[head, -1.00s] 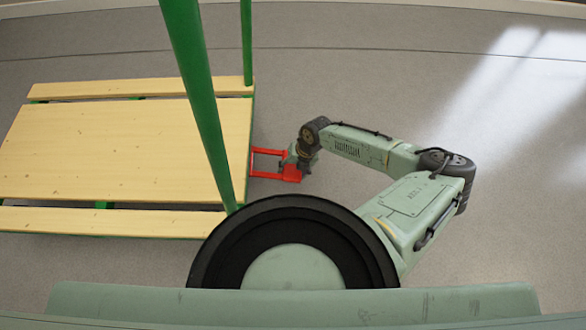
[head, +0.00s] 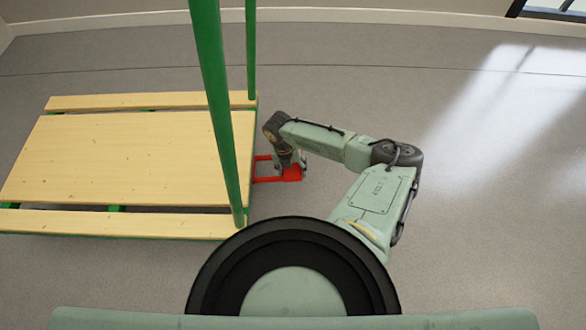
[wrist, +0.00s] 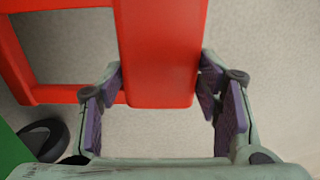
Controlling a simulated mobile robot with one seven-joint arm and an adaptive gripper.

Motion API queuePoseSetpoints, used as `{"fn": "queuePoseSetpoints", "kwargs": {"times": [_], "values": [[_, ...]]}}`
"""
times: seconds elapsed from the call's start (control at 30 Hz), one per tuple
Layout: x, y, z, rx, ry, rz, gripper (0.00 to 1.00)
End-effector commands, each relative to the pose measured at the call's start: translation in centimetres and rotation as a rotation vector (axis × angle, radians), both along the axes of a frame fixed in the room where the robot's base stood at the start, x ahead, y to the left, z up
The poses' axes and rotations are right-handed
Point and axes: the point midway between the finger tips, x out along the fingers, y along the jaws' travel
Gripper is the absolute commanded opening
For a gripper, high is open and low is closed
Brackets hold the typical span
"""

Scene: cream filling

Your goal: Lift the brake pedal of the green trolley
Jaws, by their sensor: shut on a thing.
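The green trolley (head: 228,160) stands at the left in the head view, with pale wooden planks on a green frame. Its red brake pedal (head: 291,174) sticks out from its right side, low near the floor. My gripper (head: 290,162) is at the pedal's outer end, and my wrist partly hides the pedal. In the wrist view, the pedal's flat red plate (wrist: 160,50) lies between the two purple-padded fingers of my gripper (wrist: 160,78). The fingers are shut on the plate's side edges near its end. The pedal's exact tilt cannot be told.
Two green upright posts rise from the trolley's right edge, the nearer one (head: 213,90) close to my arm. A dark wheel (wrist: 42,138) shows at the wrist view's lower left. The grey floor (head: 480,200) at the right is clear.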

Motion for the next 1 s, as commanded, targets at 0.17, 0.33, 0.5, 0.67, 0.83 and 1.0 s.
{"fn": "queuePoseSetpoints", "kwargs": {"times": [0.17, 0.33, 0.5, 0.67, 0.83, 1.0], "values": [[-0.2, 0.4, 1.4, -0.029, 0.005, -0.003, 0.08], [-0.1, 0.6, 1.8, -0.027, 0.003, -0.002, 0.08], [-0.1, 0.8, 1.9, -0.025, 0.003, -0.002, 0.09], [-0.1, 0.9, 1.9, -0.023, 0.003, -0.002, 0.08], [-0.1, 1.0, 1.9, -0.021, 0.003, -0.002, 0.08], [-0.1, 1.0, 1.8, -0.022, 0.002, 0.000, 0.69]]}}
